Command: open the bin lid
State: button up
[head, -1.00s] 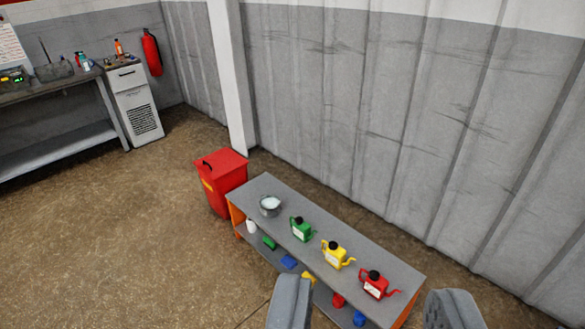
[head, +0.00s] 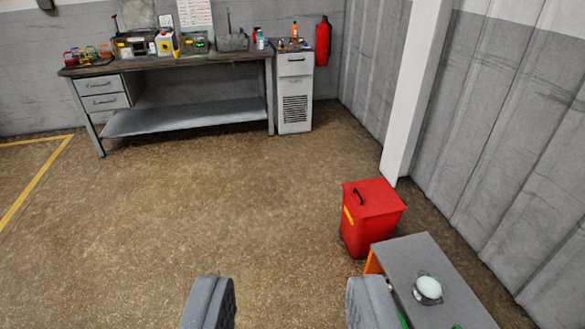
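The red bin (head: 360,231) stands on the floor right of the middle, in front of a white pillar. Its flat red lid (head: 378,197) is closed and has a black handle (head: 358,197) near its left side. A yellow label is on the bin's front. My gripper (head: 290,300) shows at the bottom edge, its two grey fingers wide apart with only floor between them. It is empty and apart from the bin, which lies farther off and to the right.
A grey-topped low table (head: 445,275) with a metal bowl (head: 427,289) stands right beside the bin, close to my right finger. A workbench (head: 180,67) and white cabinet (head: 295,90) stand along the back. The floor (head: 220,200) at left and middle is clear.

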aim_at(374, 196)
jog(key=u, duration=0.3)
jog(key=i, duration=2.5)
jog(key=z, duration=0.65)
jog(key=i, duration=1.35)
jog(key=z, duration=0.5)
